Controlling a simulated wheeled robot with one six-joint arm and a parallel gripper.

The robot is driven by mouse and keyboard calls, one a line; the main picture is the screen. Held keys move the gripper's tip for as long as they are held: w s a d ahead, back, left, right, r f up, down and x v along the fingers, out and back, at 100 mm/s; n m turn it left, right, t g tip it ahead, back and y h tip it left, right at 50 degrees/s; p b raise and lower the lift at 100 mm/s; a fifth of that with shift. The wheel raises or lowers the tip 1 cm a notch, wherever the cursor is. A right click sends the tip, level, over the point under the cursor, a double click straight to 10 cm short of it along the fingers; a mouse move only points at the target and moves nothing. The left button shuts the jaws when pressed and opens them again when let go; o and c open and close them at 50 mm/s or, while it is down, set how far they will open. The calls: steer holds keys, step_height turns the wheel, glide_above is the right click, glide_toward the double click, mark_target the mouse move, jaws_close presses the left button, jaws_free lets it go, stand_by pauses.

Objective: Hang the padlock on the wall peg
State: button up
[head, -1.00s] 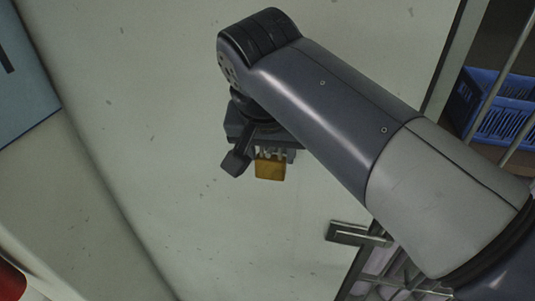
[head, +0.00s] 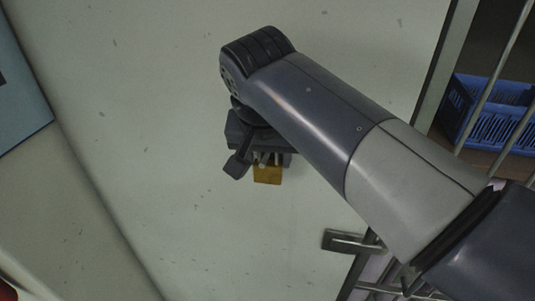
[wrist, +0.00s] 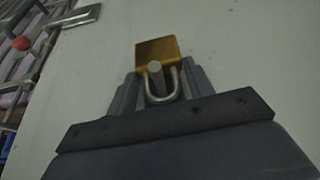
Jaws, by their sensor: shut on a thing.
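The padlock has a brass-yellow body (head: 267,174), which also shows in the wrist view (wrist: 154,50), and a silver U-shaped shackle (wrist: 174,97). My gripper (head: 262,158) is shut on the padlock, with the body sticking out past the fingertips, in front of the pale wall. In the wrist view the fingers stand on both sides of the shackle. A short grey cylinder (wrist: 156,68), seemingly the wall peg, shows inside the shackle's outline there. I cannot tell whether it passes through the loop. In the head view the peg cannot be made out.
The pale wall panel (head: 150,110) is bare around my gripper. A metal door handle (head: 345,241) is at the lower right, beside metal bars. A blue crate (head: 490,112) sits behind bars at the right. A blue panel (head: 18,90) is at the left.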

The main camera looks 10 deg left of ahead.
steer(key=o, duration=1.2)
steer(key=v, duration=1)
steer(key=shift+s+r, duration=0.15)
steer(key=shift+r, duration=0.25)
